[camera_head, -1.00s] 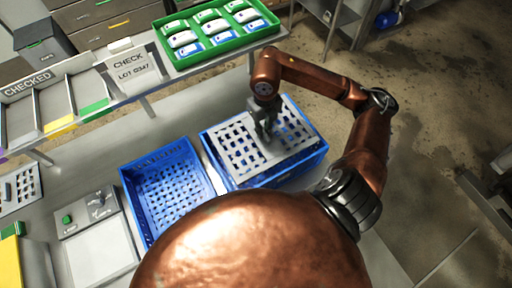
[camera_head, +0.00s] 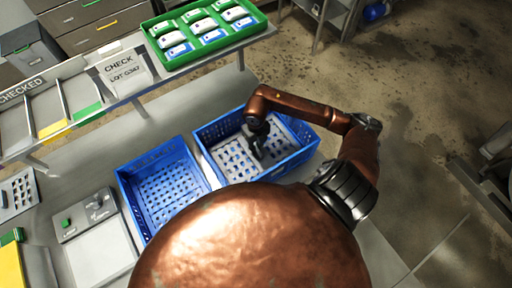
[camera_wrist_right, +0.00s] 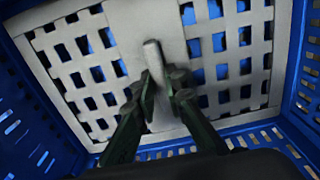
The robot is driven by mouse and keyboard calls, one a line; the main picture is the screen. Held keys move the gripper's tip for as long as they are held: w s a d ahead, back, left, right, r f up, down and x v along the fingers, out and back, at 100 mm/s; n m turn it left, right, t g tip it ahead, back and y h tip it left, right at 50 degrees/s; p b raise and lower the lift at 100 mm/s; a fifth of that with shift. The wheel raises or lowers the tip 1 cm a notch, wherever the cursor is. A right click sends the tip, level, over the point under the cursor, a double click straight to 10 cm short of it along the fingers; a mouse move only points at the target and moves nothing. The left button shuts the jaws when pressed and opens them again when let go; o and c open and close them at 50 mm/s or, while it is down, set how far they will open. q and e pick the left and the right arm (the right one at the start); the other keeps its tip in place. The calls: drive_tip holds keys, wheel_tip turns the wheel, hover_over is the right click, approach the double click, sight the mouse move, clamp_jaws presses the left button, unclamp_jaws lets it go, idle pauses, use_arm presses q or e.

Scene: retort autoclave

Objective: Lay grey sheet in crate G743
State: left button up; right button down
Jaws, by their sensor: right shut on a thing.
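The grey sheet (camera_head: 232,158), a perforated plate, lies low inside the right-hand blue crate (camera_head: 297,160). No label is readable on the crate. In the right wrist view the sheet (camera_wrist_right: 221,60) spans most of the crate floor, with the blue crate walls (camera_wrist_right: 297,105) around it. My right gripper (camera_head: 257,152) reaches down into the crate. In the right wrist view its fingers (camera_wrist_right: 164,92) are shut on the upright grey tab in the middle of the sheet. My left gripper is not in view.
A second blue crate (camera_head: 165,190) stands empty to the left. A scale-like device (camera_head: 92,235) is farther left. A green tray (camera_head: 208,30) with several white and blue packs sits on the raised shelf behind, beside a CHECK sign (camera_head: 125,72).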

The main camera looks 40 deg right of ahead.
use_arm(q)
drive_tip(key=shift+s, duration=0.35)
use_arm(e)
drive_tip(key=shift+f, duration=0.45)
drive_tip(key=shift+f, duration=0.15)
drive_tip(key=c, duration=2)
unclamp_jaws()
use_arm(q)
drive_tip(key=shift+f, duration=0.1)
use_arm(e)
drive_tip(key=shift+o, duration=0.2)
drive_tip(key=shift+r, duration=0.4)
use_arm(q)
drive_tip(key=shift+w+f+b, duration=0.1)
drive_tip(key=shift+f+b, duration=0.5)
drive_tip(key=shift+b, duration=0.15)
use_arm(e)
wheel_tip(320, 180, up, 12)
drive_tip(key=shift+f, duration=0.25)
